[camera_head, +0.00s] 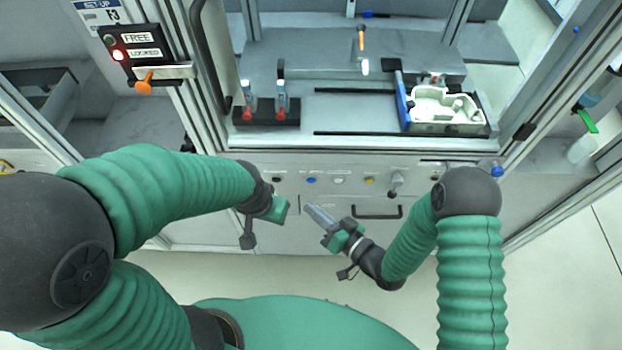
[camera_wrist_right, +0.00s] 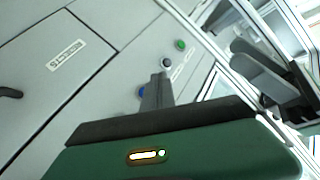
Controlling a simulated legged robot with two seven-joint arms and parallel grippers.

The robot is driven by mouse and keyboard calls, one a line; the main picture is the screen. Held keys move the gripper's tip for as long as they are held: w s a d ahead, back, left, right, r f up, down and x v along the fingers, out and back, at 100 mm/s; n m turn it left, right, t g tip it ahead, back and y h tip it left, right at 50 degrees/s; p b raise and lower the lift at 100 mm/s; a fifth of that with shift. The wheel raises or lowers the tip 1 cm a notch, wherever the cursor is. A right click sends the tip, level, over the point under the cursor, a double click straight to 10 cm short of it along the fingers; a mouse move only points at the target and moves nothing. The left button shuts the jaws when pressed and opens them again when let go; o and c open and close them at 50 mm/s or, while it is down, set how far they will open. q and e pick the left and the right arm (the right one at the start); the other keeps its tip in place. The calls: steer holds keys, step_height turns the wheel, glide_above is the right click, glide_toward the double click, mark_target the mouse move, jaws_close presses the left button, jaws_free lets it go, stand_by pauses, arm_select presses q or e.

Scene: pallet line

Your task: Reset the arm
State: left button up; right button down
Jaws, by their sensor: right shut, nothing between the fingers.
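My right gripper (camera_head: 318,214) is in front of the grey cabinet front (camera_head: 320,240), pointing up and left in the head view. Its grey fingers are together, with nothing between them. In the right wrist view its fingers (camera_wrist_right: 156,90) stick up in front of the panel with coloured buttons. My left arm comes in from the left, and its green left gripper body (camera_head: 278,208) is beside the right fingers with a gap between. The left fingers are hidden, so I cannot tell their state.
A worktable (camera_head: 335,105) stands ahead, with two red-and-grey clamps (camera_head: 281,103) and a white casting (camera_head: 445,105) in a fixture. Metal frame posts (camera_head: 549,95) flank it. A FREE/LOCKED panel (camera_head: 135,50) shows a red light at upper left. A drawer handle (camera_head: 377,212) is right of my right fingers.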

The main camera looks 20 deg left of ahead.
stand_by(0.6)
steer(key=w+d+r+h+p, duration=0.1)
steer(key=w+d+r+h, duration=0.15)
steer(key=d, duration=0.35)
steer(key=w+d+r+h+p, duration=0.2)
steer(key=d+h, duration=0.2)
steer(key=d, duration=0.2)
steer(key=w+d+r+h+p, duration=0.1)
steer(key=w+d+r+h, duration=0.1)
steer(key=w+d+h, duration=0.3)
steer(key=s+d+r+m+g+h+p, duration=0.1)
steer(key=s+d+r+m+g, duration=0.1)
steer(key=s+d+r, duration=0.2)
steer(key=s+d+r+m+g+h+p, duration=0.2)
steer(key=s+d+r+g, duration=0.1)
steer(key=s+d, duration=0.7)
steer(key=s+r, duration=0.1)
steer(key=s, duration=0.2)
steer(key=shift+m, duration=0.4)
steer(key=shift+s+r, duration=0.1)
